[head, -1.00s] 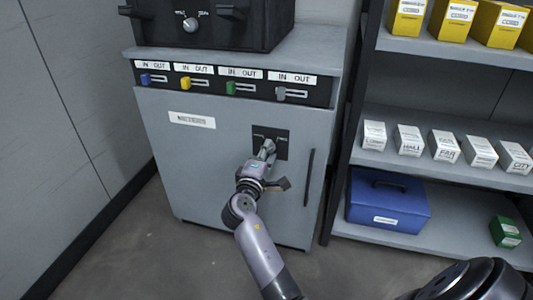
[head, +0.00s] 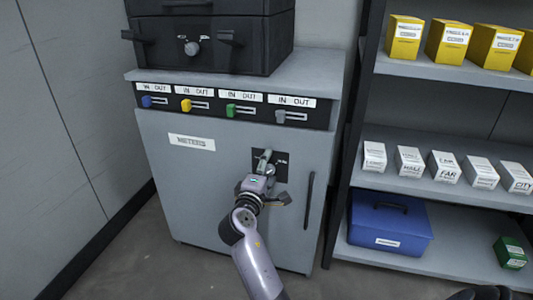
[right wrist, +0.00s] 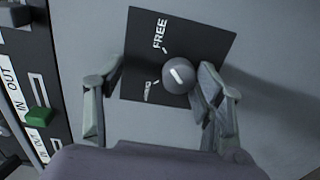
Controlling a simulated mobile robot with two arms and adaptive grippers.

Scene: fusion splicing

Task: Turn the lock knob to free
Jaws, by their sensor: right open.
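The lock knob (right wrist: 180,75) is a round grey knob with a short white mark. It sits on a black plate (right wrist: 187,28) lettered FREE, with a second small mark to the knob's left. The knob's mark does not clearly line up with either. In the head view the plate (head: 283,172) is on the grey cabinet door, and my right gripper (head: 264,158) hides the knob. My right gripper (right wrist: 160,85) is open, its fingers on either side of the knob. The right-hand finger is close to it; I cannot tell if it touches. My left gripper is out of view.
The grey cabinet (head: 205,205) has a dark door handle (head: 309,200) right of the plate. A row of coloured sliders marked IN and OUT (head: 231,110) runs above. A black unit (head: 262,45) stands on top. A shelf (head: 455,75) with boxes stands on the right.

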